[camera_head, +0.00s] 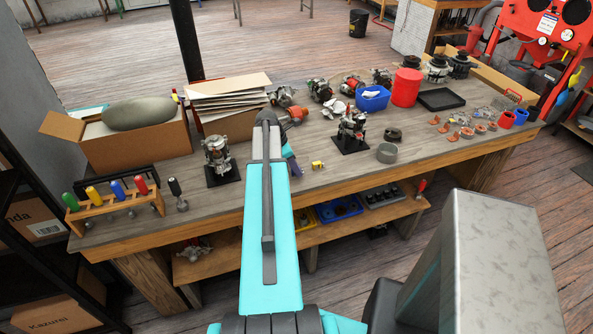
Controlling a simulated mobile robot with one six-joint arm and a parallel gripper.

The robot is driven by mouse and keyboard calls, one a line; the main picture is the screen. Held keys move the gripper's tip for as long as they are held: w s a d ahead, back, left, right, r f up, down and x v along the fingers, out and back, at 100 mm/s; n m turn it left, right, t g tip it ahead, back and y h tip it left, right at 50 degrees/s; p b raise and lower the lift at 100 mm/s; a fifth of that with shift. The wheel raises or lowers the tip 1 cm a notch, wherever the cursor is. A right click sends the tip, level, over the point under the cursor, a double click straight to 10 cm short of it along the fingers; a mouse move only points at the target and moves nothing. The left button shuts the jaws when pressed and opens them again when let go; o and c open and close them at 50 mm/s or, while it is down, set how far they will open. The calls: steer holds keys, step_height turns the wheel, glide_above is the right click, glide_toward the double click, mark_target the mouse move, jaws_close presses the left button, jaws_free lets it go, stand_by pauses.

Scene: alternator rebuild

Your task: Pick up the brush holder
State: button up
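My teal arm reaches forward over the wooden workbench (350,183). My gripper (294,163) is at its far end, over the near middle of the bench and mostly hidden behind the arm. I cannot see whether its fingers are open or shut. A small yellow part (318,165) lies on the bench just right of my gripper, apparently apart from it. It may be the brush holder, but it is too small to tell. Several small copper-coloured parts (466,132) lie farther right on the bench.
Alternator assemblies on black stands (222,178) (351,143) flank my gripper. A grey ring (387,153), blue bin (371,99), red container (406,87) and black tray (441,99) stand to the right. A screwdriver rack (115,205) and cardboard box (135,145) are left.

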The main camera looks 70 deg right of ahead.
stand_by(0.5)
jaws_close()
steer(key=shift+r, duration=0.1)
step_height(320, 180, up, 10)
steer(key=b, duration=0.2)
steer(key=shift+b, duration=0.35)
stand_by(0.4)
steer(key=shift+w, duration=0.1)
stand_by(0.4)
